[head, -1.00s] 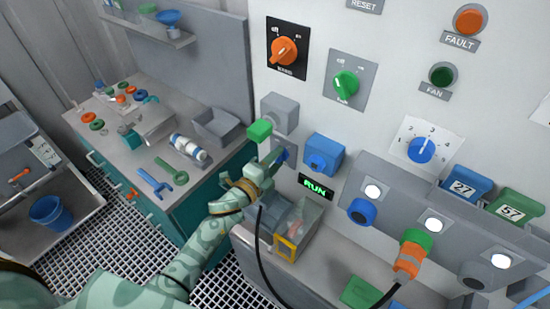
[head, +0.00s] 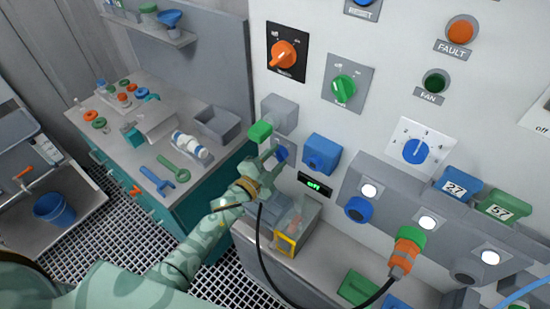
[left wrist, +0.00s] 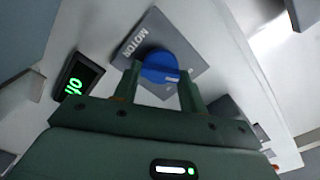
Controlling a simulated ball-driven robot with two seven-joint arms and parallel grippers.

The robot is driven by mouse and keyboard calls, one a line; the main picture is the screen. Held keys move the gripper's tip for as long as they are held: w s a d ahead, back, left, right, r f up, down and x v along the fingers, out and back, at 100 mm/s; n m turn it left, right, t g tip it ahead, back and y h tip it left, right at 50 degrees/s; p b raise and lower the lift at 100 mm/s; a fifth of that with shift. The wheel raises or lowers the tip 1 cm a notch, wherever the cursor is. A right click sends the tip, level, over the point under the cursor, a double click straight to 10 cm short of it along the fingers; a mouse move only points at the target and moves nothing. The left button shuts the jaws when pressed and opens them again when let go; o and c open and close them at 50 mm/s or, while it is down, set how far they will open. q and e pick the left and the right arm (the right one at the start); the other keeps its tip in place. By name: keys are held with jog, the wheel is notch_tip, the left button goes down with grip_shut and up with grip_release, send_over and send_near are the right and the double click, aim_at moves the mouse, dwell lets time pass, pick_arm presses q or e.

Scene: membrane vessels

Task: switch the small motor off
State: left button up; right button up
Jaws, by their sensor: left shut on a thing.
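The small motor's switch is a blue round knob (head: 282,154) on a grey plate on the white panel. The wrist view shows the knob (left wrist: 160,66) and the plate's label "MOTOR" (left wrist: 133,43). My left gripper (head: 273,160) is shut on the knob, with one finger on each side of it in the left wrist view (left wrist: 158,85). My right gripper is not in view.
A grey box with a green part (head: 260,131) sits just above the knob, and a blue box (head: 322,154) to its right. A clear-sided case (head: 296,232) stands below. A black cable hangs near my left wrist. Orange (head: 283,55) and green (head: 344,89) rotary switches are higher up.

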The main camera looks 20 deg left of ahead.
pick_arm(q)
jog(key=shift+f, duration=0.1)
jog(key=o, duration=1)
jog(key=shift+s, duration=0.15)
jog(key=v, duration=1.6)
jog(key=shift+s+a, duration=0.1)
